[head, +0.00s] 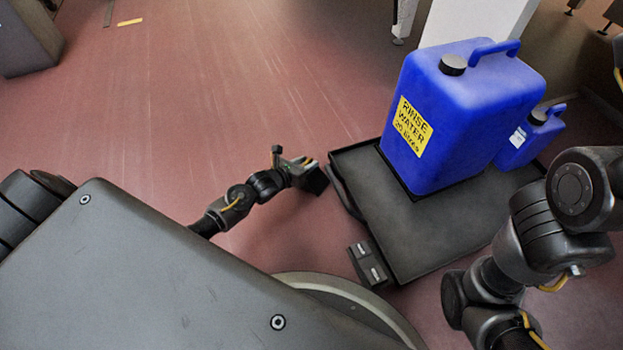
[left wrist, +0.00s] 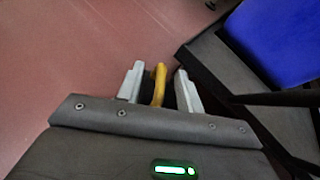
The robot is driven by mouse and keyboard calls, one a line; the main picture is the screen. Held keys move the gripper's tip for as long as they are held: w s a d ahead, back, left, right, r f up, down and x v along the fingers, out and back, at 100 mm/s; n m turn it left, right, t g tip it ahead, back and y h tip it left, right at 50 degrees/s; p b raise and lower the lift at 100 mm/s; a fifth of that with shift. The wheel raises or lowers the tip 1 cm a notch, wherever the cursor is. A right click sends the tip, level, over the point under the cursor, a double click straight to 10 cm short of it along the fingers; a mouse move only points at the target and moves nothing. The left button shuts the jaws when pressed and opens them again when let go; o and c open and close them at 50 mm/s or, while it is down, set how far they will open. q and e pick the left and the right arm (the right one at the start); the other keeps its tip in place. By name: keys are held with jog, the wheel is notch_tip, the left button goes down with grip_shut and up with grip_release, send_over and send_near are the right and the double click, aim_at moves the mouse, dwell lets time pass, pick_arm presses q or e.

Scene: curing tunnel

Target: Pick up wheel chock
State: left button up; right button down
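My left gripper (head: 306,164) is low beside the left edge of the black trolley. In the left wrist view, its two pale fingers (left wrist: 159,88) stand on either side of an upright yellow bar, with dark pads against it. I take this bar to be the handle of the wheel chock (left wrist: 159,82). The rest of the chock is hidden or too dark to tell apart from the gripper. I cannot tell whether it touches the floor. My right arm shows at the right, but its gripper is out of view.
The black trolley (head: 440,240) carries a large blue rinse-water jug (head: 450,120) and a smaller blue jug (head: 530,135). A dark block with two light pads (head: 369,264) sits at its near left edge. Open red floor (head: 220,90) lies to the left.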

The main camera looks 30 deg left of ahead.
pick_arm(q)
grip_shut()
dwell(1.3)
